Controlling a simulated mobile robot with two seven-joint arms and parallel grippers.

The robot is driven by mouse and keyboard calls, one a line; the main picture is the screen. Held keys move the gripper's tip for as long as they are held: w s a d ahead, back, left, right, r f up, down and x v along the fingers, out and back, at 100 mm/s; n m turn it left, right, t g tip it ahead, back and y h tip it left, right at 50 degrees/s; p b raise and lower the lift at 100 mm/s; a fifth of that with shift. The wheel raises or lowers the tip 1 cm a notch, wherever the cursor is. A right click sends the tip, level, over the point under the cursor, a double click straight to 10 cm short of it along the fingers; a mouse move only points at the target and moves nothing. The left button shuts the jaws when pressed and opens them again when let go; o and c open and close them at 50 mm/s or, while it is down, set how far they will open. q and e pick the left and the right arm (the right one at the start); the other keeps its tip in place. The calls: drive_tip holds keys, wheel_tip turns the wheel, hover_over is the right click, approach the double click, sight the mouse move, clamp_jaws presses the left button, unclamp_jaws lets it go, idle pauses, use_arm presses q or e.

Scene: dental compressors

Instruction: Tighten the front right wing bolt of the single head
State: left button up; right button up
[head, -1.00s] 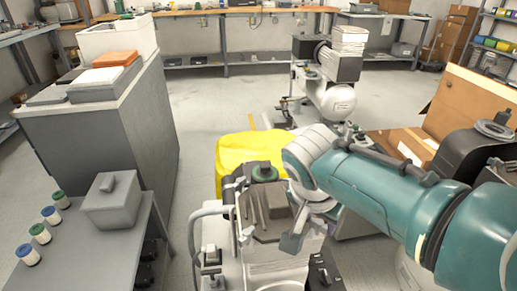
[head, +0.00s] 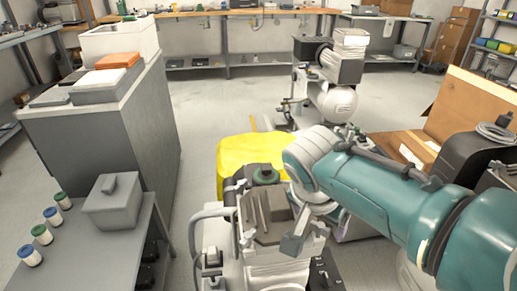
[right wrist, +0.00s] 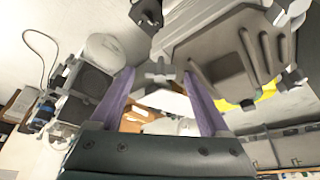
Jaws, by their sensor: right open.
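The single head (head: 268,217) is a grey ribbed block on a compressor in the lower middle of the head view. It fills the upper right of the right wrist view (right wrist: 218,62). My right gripper (head: 294,240) is at the head's right side in the head view. In the right wrist view its two purple fingers (right wrist: 160,76) are open. A small grey winged piece, which looks like the wing bolt (right wrist: 160,68), shows between the fingertips, beside the head's corner. I cannot tell whether the fingers touch it. My left gripper is not in view.
A yellow cover (head: 250,155) lies behind the head. A grey bench (head: 75,245) with a box (head: 111,203) and several small jars stands at left. Another compressor (head: 335,85) stands further back. An open cardboard box (head: 465,115) is at right. The floor behind is clear.

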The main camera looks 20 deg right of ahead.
drive_tip(key=p+v, duration=0.4)
drive_tip(key=v, duration=0.5)
drive_tip(key=shift+r, duration=0.2)
drive_tip(key=shift+s, duration=0.15)
